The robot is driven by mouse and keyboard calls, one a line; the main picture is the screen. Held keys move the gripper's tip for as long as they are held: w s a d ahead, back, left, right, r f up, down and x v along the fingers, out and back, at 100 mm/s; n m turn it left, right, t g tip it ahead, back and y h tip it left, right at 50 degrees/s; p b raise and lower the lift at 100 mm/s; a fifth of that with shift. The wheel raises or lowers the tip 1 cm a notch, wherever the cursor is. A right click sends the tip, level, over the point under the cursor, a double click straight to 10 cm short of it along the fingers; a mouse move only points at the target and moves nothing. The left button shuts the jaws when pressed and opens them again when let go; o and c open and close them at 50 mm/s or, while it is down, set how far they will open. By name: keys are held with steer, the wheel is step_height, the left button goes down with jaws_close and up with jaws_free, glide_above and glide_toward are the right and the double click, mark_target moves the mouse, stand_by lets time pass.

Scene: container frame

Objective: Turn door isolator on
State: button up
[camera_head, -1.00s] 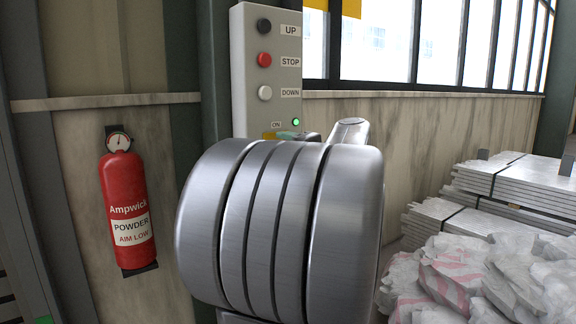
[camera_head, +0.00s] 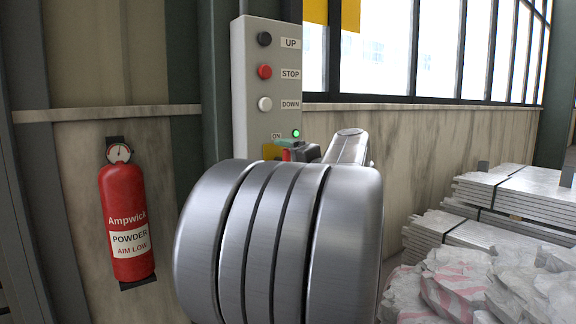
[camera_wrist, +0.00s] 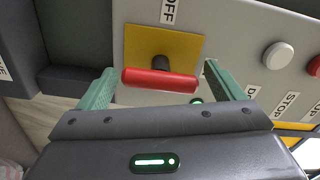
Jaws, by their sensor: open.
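The isolator has a red bar handle (camera_wrist: 160,81) on a dark stem over a yellow plate (camera_wrist: 148,45), with an OFF label (camera_wrist: 168,12) beside the plate in the wrist view. My gripper (camera_wrist: 160,72) is open, with one green finger near each end of the red bar. I cannot tell whether the fingers touch it. In the head view, the red handle (camera_head: 286,155) and yellow plate (camera_head: 270,152) show low on the grey control box (camera_head: 251,85), partly hidden by my gripper and arm. A green lamp (camera_head: 296,133) is lit beside the ON label (camera_head: 276,136).
The box also carries UP (camera_head: 264,39), STOP (camera_head: 265,72) and DOWN (camera_head: 265,104) buttons. A red fire extinguisher (camera_head: 124,205) hangs on the wall at left. Stacked panels (camera_head: 500,200) and crumpled white sacks (camera_head: 465,285) lie at right.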

steer(key=p+v, duration=0.1)
steer(key=v, duration=1.2)
steer(key=shift+s+d, duration=0.25)
steer(key=shift+s, duration=0.1)
steer(key=shift+w+a, duration=0.1)
steer(key=shift+w, duration=0.05)
steer(key=shift+b+x, duration=0.5)
steer(key=shift+x, duration=6.25)
